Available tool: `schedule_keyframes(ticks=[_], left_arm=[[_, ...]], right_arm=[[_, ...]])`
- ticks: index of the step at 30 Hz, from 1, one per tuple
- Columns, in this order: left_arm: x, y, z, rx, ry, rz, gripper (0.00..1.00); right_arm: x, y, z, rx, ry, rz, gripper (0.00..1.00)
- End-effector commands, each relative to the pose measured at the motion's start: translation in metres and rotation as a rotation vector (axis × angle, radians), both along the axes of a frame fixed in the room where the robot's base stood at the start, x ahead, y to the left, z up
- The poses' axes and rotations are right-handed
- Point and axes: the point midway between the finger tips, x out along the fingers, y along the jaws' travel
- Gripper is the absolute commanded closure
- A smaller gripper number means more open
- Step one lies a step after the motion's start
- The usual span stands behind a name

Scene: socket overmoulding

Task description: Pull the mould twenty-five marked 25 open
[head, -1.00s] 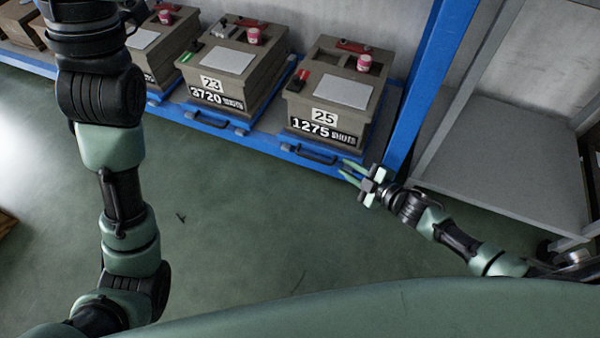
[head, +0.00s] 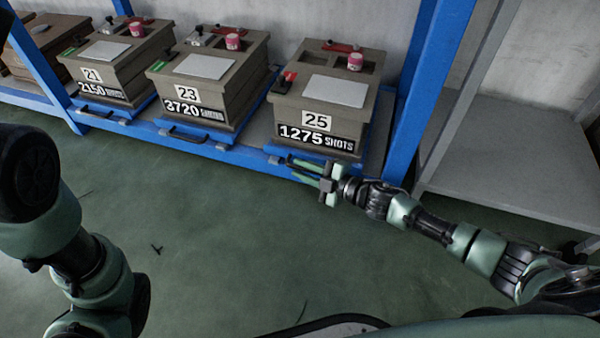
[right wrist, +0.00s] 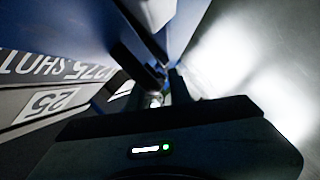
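Mould 25 (head: 323,95) is a grey-brown box marked 25 and 1275 SHOTS, on a blue pull-out tray at the right end of the low rack. Its upside-down 25 label (right wrist: 45,105) shows in the right wrist view. My right gripper (head: 292,168) is at the tray's front edge, its two green fingers apart. The dark tray handle (head: 276,160) is by the fingertips and partly hidden; I cannot tell whether it lies between them. My left arm comes in at the left; its gripper is out of view.
Moulds 23 (head: 208,90) and 21 (head: 118,60) stand on their own trays to the left. A blue rack post (head: 428,95) rises right of mould 25, with a grey shelf (head: 505,150) beyond.

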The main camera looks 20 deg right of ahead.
Motion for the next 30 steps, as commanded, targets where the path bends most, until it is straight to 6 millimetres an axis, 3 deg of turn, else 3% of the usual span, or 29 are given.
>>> schedule_keyframes(ticks=[11,13,14,30], left_arm=[[0.0001,-0.0002,-0.0046,0.001,0.0,0.0,0.64],[0.0001,-0.0002,-0.0046,0.001,0.0,0.0,0.64],[0.0001,-0.0002,-0.0046,0.001,0.0,0.0,0.64],[0.0004,-0.0003,-0.0047,0.001,0.001,0.001,0.64]], right_arm=[[0.0071,0.0054,-0.0014,0.0,0.0,-0.001,0.8],[0.0071,0.0052,-0.0015,0.0,0.0,-0.001,0.97],[0.0071,0.0052,-0.0015,0.0,0.0,-0.001,1.0],[0.0065,0.005,-0.0022,-0.002,0.0,0.0,1.0]])
